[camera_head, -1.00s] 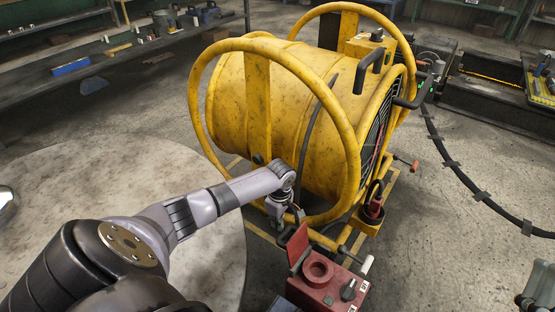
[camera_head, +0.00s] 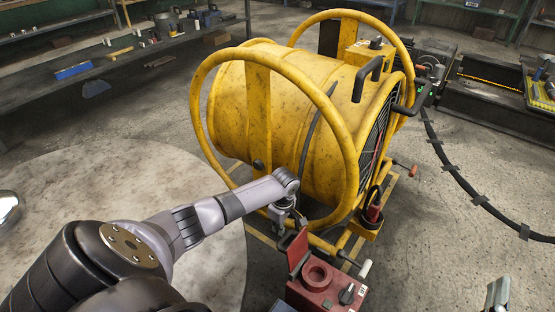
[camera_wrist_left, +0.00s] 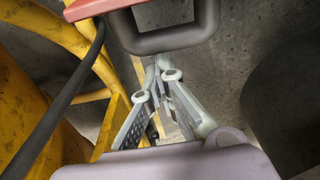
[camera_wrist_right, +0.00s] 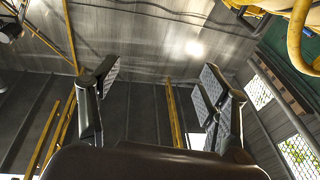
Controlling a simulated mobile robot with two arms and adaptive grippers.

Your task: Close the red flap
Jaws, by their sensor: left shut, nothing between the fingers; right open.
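The red flap (camera_head: 298,250) stands open and upright at the back left edge of a red box (camera_head: 322,284) with a round socket on top. My left gripper (camera_head: 286,222) is shut and empty, just behind the flap, beside the yellow frame. In the left wrist view, its fingertips (camera_wrist_left: 161,76) point toward a dark loop handle (camera_wrist_left: 165,40), with a red edge, likely the flap's, above. Contact cannot be told. My right gripper (camera_wrist_right: 160,85) is open and empty in its wrist view; part of it likely shows at the head view's lower right.
A large yellow drum machine (camera_head: 275,100) with tubular hoops stands behind the box. A black hose (camera_head: 450,165) lies on the floor to the right. A pale round floor plate (camera_head: 90,190) lies at left. Benches line the back.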

